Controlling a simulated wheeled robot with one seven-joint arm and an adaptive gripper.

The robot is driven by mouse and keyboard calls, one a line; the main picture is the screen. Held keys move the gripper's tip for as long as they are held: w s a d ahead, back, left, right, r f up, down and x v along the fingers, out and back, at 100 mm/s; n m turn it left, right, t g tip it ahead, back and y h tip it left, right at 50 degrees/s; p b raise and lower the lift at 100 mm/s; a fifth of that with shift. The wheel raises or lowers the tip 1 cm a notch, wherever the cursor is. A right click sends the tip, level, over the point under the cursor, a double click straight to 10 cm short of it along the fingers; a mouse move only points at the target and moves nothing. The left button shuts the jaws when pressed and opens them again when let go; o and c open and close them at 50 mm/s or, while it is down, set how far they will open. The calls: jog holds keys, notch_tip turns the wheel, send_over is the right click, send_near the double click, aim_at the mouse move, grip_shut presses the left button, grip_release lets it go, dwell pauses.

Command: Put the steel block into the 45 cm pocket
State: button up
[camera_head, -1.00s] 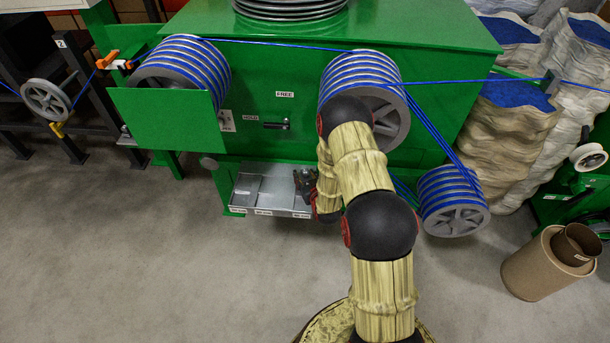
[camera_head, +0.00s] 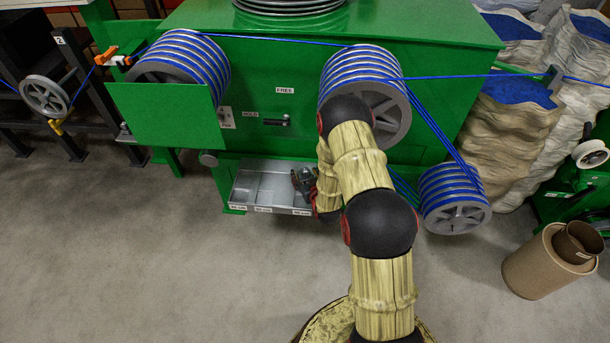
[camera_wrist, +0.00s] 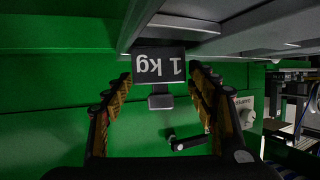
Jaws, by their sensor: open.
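The steel block (camera_wrist: 158,68) shows in the wrist view as a dark face marked "1 kg", upside down in the picture, with a small knob. It touches or lies close to pale grey metal at the top of that view. My gripper (camera_wrist: 158,95) is open, with one finger on each side of the block and gaps showing. In the head view my gripper (camera_head: 304,182) is at the right end of the metal tray (camera_head: 248,183), partly behind my arm. I cannot make out the block there. The tray has pockets with small front labels, too small to read surely.
A green machine housing (camera_head: 270,70) stands behind the tray, with a black handle (camera_head: 276,122) above it. Blue cable runs over large grooved wheels (camera_head: 365,80) and a lower wheel (camera_head: 455,200). A cardboard drum (camera_head: 545,265) stands at the right. The floor in front is clear.

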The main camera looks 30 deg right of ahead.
jog(key=shift+r+p, duration=0.45)
jog(key=p+v, duration=0.3)
jog(key=v, duration=0.8)
jog(key=shift+s+r, duration=0.2)
jog(key=shift+s, duration=0.1)
jog(key=w+a+r+n+g+y, duration=0.1)
jog(key=w+a+r, duration=0.1)
jog(key=r, duration=0.8)
jog(key=w+a+r+g, duration=0.2)
jog(key=a+r, duration=0.1)
jog(key=r, duration=0.7)
jog(key=s+a+r+g, duration=0.1)
jog(key=s+a+r, duration=0.4)
jog(key=s+r, duration=0.5)
jog(key=s+a+r+g+y, duration=0.1)
jog(key=s+a+r, duration=0.2)
jog(key=s, duration=0.7)
jog(key=s+a+r+n+g, duration=0.1)
jog(key=s+a+r, duration=0.3)
jog(key=s+r, duration=0.4)
jog(key=s+g, duration=0.1)
jog(key=s, duration=0.2)
jog(key=shift+s+g+y, duration=0.3)
jog(key=shift+y, duration=0.1)
